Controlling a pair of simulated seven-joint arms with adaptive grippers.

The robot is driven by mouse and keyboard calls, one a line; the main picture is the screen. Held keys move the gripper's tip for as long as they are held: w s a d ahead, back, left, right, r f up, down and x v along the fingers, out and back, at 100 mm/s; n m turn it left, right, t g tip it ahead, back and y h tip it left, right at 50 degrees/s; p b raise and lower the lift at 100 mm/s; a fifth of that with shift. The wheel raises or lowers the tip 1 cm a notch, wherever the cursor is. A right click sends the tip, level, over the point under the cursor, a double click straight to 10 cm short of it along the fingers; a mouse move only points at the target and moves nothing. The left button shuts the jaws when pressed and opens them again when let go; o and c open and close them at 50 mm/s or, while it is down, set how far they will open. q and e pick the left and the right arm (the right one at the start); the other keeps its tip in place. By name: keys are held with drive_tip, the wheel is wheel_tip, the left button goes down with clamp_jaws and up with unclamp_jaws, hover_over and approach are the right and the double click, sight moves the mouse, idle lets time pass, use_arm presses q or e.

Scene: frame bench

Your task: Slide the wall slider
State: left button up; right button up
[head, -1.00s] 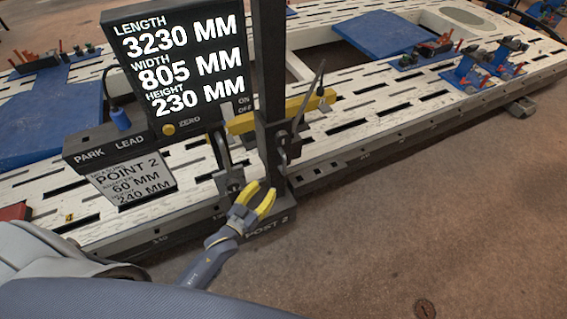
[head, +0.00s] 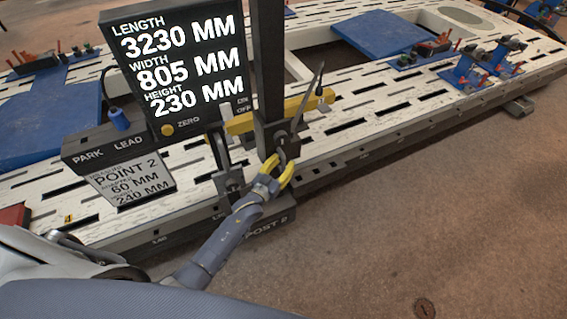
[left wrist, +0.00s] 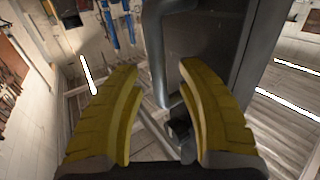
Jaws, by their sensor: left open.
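A dark upright post (head: 268,80) stands at the bench's front edge, on a base marked POST 2 (head: 270,222). A dark slider block (head: 276,135) with a grey loop handle (head: 283,150) sits on the post, beside a yellow bar (head: 240,124). My left gripper (head: 284,168) has yellow fingers, is open, and is just below and at the loop handle. I cannot tell whether it touches. In the left wrist view a grey tube (left wrist: 153,60) runs between the open fingers, with a dark post face (left wrist: 208,50) behind it. My right gripper is not in view.
A display (head: 180,65) showing length, width and height stands left of the post, above a smaller POINT 2 panel (head: 125,175). A thin lever (head: 307,95) rises right of the post. The slotted white bench (head: 360,110) lies behind; the brown floor in front is clear.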

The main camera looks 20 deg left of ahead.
use_arm(q)
drive_tip(key=shift+w, duration=0.15)
drive_tip(key=shift+c, duration=0.2)
clamp_jaws()
idle(0.3)
